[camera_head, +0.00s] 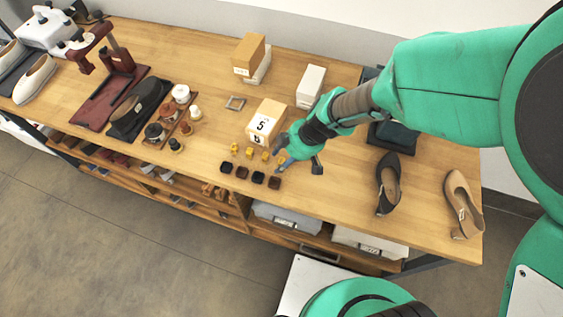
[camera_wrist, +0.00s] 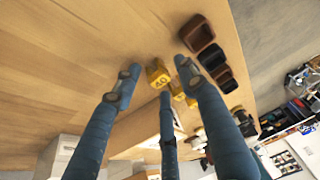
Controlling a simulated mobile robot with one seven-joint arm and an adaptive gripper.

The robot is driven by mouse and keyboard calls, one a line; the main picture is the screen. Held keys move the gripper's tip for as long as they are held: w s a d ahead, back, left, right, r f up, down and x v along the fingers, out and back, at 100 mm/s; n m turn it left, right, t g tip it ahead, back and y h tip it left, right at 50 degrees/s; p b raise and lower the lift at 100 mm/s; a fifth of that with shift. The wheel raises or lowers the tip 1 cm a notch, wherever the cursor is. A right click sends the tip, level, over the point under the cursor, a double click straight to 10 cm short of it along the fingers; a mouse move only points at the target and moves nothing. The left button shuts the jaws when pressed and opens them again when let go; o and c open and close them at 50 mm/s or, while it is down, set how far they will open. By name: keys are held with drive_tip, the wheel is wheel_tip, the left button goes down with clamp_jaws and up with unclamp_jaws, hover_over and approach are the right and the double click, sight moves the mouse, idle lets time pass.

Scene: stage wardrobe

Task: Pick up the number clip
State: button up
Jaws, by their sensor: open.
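Several small yellow number clips (camera_head: 249,152) stand in a row near the front edge of the table, in front of a white-faced number box (camera_head: 264,122). In the wrist view, the nearest yellow clip (camera_wrist: 158,77) bears dark digits that look like 40 and appears between my spread fingertips. I see no contact with it. More yellow clips (camera_wrist: 178,93) are partly hidden behind my fingers. My gripper (camera_head: 284,163) is open and empty, low over the right end of the clip row.
A black shoe (camera_head: 386,183) and a beige shoe (camera_head: 461,203) stand to the right.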

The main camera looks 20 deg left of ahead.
idle(0.4)
drive_tip(key=c, duration=0.7)
drive_tip(key=shift+c, duration=0.3)
